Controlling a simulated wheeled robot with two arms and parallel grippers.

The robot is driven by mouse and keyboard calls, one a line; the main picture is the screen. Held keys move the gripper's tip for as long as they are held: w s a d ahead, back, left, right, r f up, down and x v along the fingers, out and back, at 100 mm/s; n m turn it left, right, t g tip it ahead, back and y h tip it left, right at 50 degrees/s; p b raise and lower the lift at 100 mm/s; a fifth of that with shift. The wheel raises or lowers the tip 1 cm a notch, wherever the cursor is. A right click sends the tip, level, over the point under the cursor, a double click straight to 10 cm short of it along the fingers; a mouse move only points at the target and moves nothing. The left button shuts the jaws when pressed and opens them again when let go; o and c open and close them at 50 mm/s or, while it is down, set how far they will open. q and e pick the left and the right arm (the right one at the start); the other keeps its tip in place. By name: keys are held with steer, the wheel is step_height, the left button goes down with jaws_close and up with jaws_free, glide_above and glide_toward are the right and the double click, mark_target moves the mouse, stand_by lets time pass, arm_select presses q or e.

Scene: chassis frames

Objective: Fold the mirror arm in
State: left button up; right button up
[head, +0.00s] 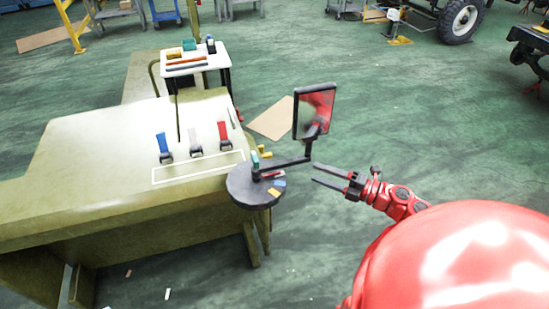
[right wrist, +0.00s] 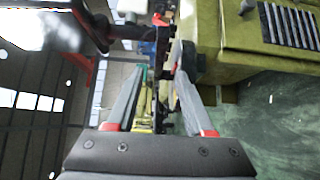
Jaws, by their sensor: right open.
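The mirror (head: 314,111) is a dark-framed rectangle. It stands upright at the outer end of the dark mirror arm (head: 288,163), which sticks out to the right from a round dark plate (head: 243,187) at the body's corner. My right gripper (head: 315,173) is open and empty, just right of the arm's outer end and below the mirror. In the right wrist view, a dark bar (right wrist: 162,60), seemingly the mirror arm, shows between the two spread fingers; whether they touch it I cannot tell. My left gripper is not in view.
Small coloured pieces (head: 275,192) lie on the round plate. A small table (head: 195,60) stands behind.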

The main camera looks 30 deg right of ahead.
mark_target(284, 161)
steer(key=p+x, duration=0.1)
steer(key=x, duration=1.2)
steer(key=shift+w+a+p, duration=0.2)
steer(key=shift+a+p, duration=0.05)
steer(key=shift+p, duration=0.1)
jaws_close()
stand_by(0.6)
